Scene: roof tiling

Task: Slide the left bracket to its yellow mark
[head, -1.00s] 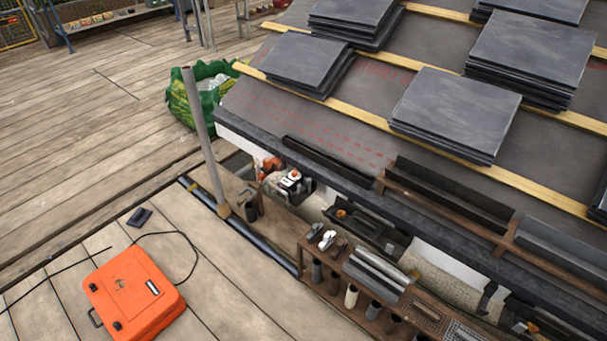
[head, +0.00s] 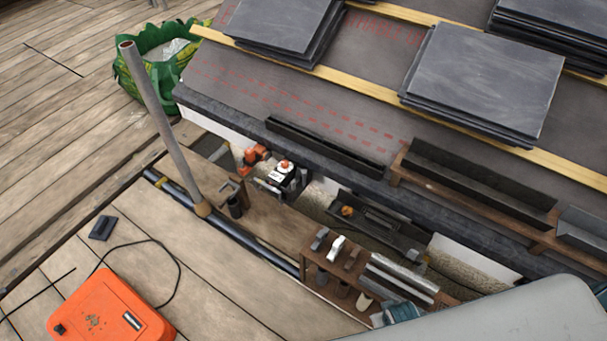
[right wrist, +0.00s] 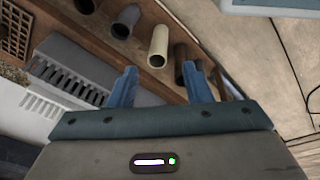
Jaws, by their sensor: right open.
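I cannot single out the left bracket or its yellow mark for certain in either view. The pale eaves board (head: 470,258) shows partly below the roof edge, and its right end is hidden behind my right arm. A small yellowish band shows on a black pipe (head: 240,232) along the deck, but I cannot tell if it is a mark. My right gripper (right wrist: 160,88) is open and empty, its two blue fingers apart above a wooden rack holding tubes. Its teal part (head: 398,314) shows at the lower right of the head view. My left gripper is not in view.
A wooden rack (head: 318,262) with tools and grey tubes stands before the eaves. A grey upright pole (head: 160,125) rises at the left. Slate stacks (head: 482,82) lie on the roof. An orange case (head: 105,315) and cable lie on otherwise fairly clear deck boards.

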